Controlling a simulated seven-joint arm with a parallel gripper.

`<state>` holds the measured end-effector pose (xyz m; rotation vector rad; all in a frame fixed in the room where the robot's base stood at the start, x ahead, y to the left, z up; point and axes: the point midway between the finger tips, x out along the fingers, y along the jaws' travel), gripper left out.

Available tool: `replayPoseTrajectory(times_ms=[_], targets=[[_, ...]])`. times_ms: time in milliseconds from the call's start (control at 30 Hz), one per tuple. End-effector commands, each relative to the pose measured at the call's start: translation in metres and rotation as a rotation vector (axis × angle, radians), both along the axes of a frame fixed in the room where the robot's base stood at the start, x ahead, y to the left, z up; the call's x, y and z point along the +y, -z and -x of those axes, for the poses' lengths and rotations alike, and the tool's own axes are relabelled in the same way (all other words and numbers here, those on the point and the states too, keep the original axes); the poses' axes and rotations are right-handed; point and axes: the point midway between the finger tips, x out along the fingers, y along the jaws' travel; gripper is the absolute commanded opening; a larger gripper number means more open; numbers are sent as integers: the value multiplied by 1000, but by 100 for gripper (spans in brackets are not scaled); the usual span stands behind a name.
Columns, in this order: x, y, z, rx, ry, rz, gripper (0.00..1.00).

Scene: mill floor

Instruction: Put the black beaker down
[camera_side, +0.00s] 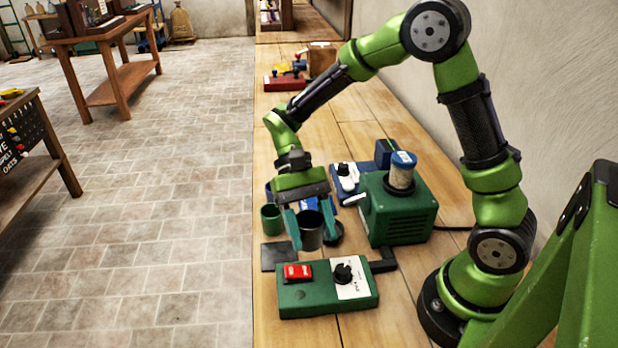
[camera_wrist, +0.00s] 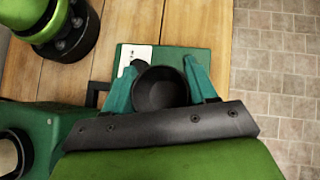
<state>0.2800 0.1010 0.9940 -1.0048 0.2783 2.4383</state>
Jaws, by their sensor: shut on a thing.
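The black beaker (camera_side: 310,232) is held upright between the teal fingers of my gripper (camera_side: 311,222) in the side view. In the wrist view the beaker (camera_wrist: 160,89) shows from above, open and empty-looking, with a finger of my gripper (camera_wrist: 161,85) on each side. The gripper is shut on it. The beaker is close behind the green control box (camera_side: 328,288), which has a red switch and a black knob. I cannot tell whether its base touches anything.
A green mill (camera_side: 398,212) with a jar on top stands to the right. A green cup (camera_side: 271,219) stands left of the beaker, near the bench's left edge. A blue box (camera_side: 347,183) is behind. The bare bench (camera_side: 410,330) shows right of the control box.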

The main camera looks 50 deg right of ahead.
Motion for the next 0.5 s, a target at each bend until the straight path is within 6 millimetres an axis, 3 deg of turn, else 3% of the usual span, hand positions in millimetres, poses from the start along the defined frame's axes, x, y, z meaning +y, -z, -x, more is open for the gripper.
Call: replayPoseTrajectory(times_ms=[267, 500], targets=[[-34, 1, 14, 0, -823, 2, 17], [-82, -23, -3, -4, -1699, 4, 17]])
